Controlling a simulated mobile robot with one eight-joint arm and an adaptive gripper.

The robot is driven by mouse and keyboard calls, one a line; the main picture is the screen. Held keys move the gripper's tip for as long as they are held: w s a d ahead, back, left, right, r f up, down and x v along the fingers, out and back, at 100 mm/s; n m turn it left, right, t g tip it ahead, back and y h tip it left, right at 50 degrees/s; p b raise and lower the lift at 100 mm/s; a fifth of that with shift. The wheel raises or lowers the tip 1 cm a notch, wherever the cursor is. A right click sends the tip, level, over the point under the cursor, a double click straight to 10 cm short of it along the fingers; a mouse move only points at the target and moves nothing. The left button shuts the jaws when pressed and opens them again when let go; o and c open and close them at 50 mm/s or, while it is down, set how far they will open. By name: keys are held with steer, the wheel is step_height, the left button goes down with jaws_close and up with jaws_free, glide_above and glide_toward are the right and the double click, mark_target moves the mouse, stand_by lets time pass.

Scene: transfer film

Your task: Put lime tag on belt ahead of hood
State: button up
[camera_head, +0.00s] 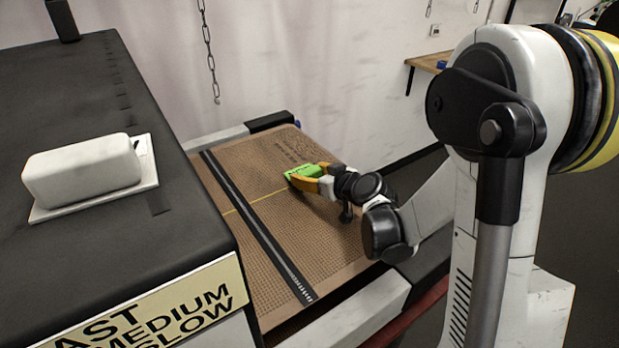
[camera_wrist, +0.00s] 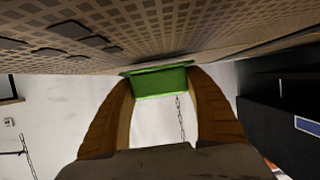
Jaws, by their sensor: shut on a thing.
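The lime tag (camera_head: 311,171) is a small bright green block at the tip of my gripper (camera_head: 307,177). My gripper is shut on it, with an orange-yellow finger showing at its side. In the wrist view the tag (camera_wrist: 160,82) sits between the two orange fingers (camera_wrist: 160,95), close to the mesh surface. The brown mesh belt (camera_head: 262,205) lies under the tag. I cannot tell whether the tag touches it. The black hood (camera_head: 180,225) is the large box at the left, with the belt coming out from its right side.
A black strip (camera_head: 255,225) with a white-marked end and a thin yellow line (camera_head: 240,208) cross the belt. A white block on a plate (camera_head: 85,170) sits on the hood. A speed sign (camera_head: 165,310) is on its front. A chain (camera_head: 209,50) hangs behind; a wooden shelf (camera_head: 428,63) is on the wall.

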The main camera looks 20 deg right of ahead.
steer(key=shift+f, duration=0.5)
steer(key=o, duration=0.9)
steer(key=shift+o, duration=0.2)
